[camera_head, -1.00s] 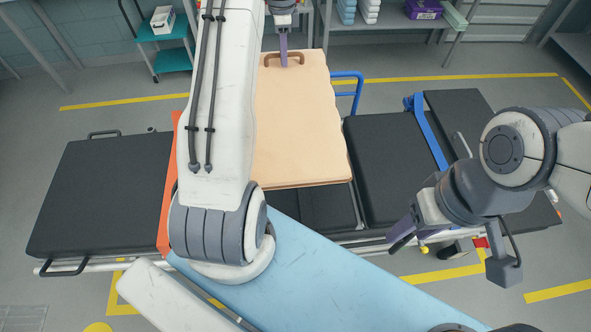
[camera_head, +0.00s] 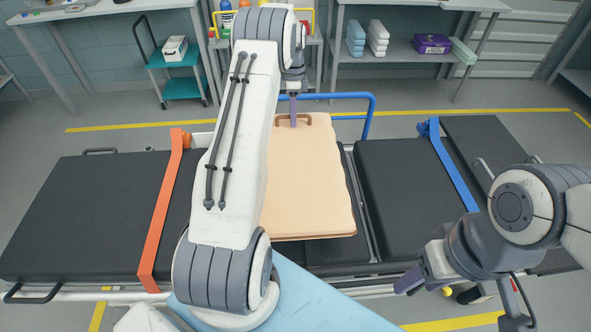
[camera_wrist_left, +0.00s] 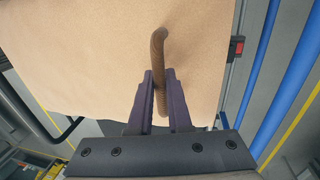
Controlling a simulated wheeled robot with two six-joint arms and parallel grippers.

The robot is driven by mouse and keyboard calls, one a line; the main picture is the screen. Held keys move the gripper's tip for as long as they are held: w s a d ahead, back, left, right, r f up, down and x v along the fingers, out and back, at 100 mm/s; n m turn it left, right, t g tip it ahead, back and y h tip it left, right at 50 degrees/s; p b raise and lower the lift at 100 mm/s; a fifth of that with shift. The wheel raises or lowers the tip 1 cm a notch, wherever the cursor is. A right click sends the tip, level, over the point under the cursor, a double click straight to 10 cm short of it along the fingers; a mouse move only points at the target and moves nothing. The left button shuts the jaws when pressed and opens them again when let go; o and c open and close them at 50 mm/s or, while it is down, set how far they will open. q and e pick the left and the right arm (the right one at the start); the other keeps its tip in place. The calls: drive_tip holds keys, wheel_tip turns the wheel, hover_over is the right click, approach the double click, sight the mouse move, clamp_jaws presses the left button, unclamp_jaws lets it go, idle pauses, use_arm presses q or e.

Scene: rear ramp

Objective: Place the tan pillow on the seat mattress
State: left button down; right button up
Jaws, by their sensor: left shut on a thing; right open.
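The tan pillow (camera_head: 315,190) is a flat tan slab with a brown handle (camera_head: 291,118) on its far edge. My left gripper (camera_head: 293,112) is shut on this handle; the left wrist view shows the fingers (camera_wrist_left: 160,90) around the brown loop, with the pillow's tan face (camera_wrist_left: 80,50) beyond. The pillow lies over the middle of a black padded stretcher. The seat mattress appears to be the dark section (camera_head: 320,253) beneath it, mostly hidden; I cannot tell whether they touch. My right gripper (camera_head: 460,298) is open and empty at the near right.
An orange strap (camera_head: 160,215) crosses the left mattress (camera_head: 85,210); a blue strap (camera_head: 450,165) crosses the right side. A bare black mattress section (camera_head: 400,185) lies right of the pillow. A blue rail (camera_head: 370,115) stands behind. Shelves and a teal cart (camera_head: 180,88) are farther back.

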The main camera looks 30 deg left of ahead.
use_arm(q)
wheel_tip(320, 180, down, 9)
drive_tip(key=shift+r+p, duration=0.2)
drive_tip(key=shift+p, duration=0.35)
drive_tip(key=c, duration=0.8)
unclamp_jaws()
drive_tip(key=shift+c, duration=0.2)
drive_tip(key=r, duration=0.3)
drive_tip(key=w+a+r+b, duration=0.1)
drive_tip(key=r, duration=0.7)
drive_tip(key=shift+w+a+b, duration=0.15)
drive_tip(key=shift+w+b, duration=0.2)
drive_tip(key=shift+w, duration=0.05)
drive_tip(key=shift+r, duration=0.4)
